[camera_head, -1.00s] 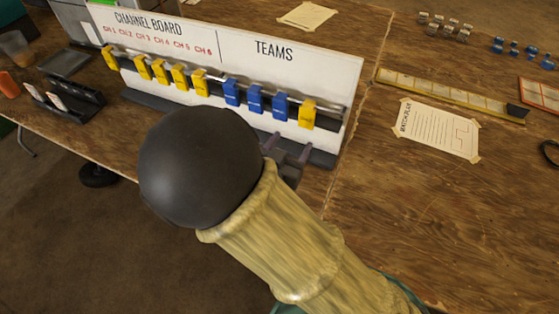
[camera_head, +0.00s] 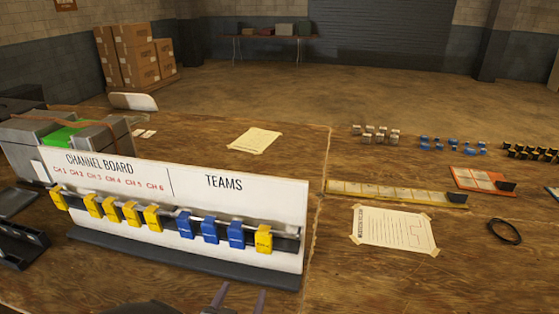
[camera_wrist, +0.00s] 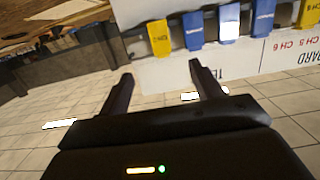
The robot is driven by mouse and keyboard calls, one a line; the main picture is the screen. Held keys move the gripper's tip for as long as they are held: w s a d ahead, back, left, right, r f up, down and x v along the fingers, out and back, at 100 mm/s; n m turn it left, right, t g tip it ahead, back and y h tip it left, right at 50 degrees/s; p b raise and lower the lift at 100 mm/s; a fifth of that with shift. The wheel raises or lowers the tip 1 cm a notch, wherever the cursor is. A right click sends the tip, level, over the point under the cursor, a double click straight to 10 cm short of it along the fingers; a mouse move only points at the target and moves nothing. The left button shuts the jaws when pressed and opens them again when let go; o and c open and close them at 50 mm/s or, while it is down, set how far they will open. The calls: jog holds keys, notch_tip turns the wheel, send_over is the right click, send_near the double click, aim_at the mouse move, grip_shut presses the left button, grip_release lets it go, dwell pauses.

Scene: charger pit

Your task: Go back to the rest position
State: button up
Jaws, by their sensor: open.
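My gripper (camera_wrist: 160,80) is open and empty in the wrist view, its two fingers apart with no object between them. In the head view only the tips of my gripper (camera_head: 240,298) show at the bottom edge, in front of the channel board (camera_head: 120,182). The white board stands upright on the wooden table, with yellow tags (camera_head: 110,208) and blue tags (camera_head: 210,231) hanging along its rail. One yellow tag (camera_head: 264,239) hangs at the right end, under TEAMS. In the wrist view the board appears upside down, beyond the fingers.
A paper sheet (camera_head: 394,228), a yellow-edged strip (camera_head: 395,193) and a black ring (camera_head: 505,232) lie right of the board. Small blocks (camera_head: 452,144) stand behind them. A grey case (camera_head: 65,140) stands at the left. Cardboard boxes (camera_head: 137,55) are far back.

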jog(key=w+d+f+g+y, duration=0.3)
jog(key=w+d+f+g, duration=0.1)
jog(key=w+d+g, duration=0.35)
jog(key=s+d+r+n+g, duration=0.1)
jog(key=s+d+g, duration=0.25)
jog(key=d, duration=0.55)
jog(key=s+d+r+n+g, duration=0.15)
jog(key=s+d, duration=0.25)
jog(key=d, duration=0.6)
notch_tip(320, 180, up, 12)
jog(key=g+p, duration=0.1)
jog(key=p, duration=1.1)
jog(key=shift+s+d+r+m+h, duration=0.2)
jog(key=shift+m+h, duration=0.1)
jog(key=shift+m, duration=0.15)
jog(key=shift+a, duration=0.1)
jog(key=shift+c, duration=0.5)
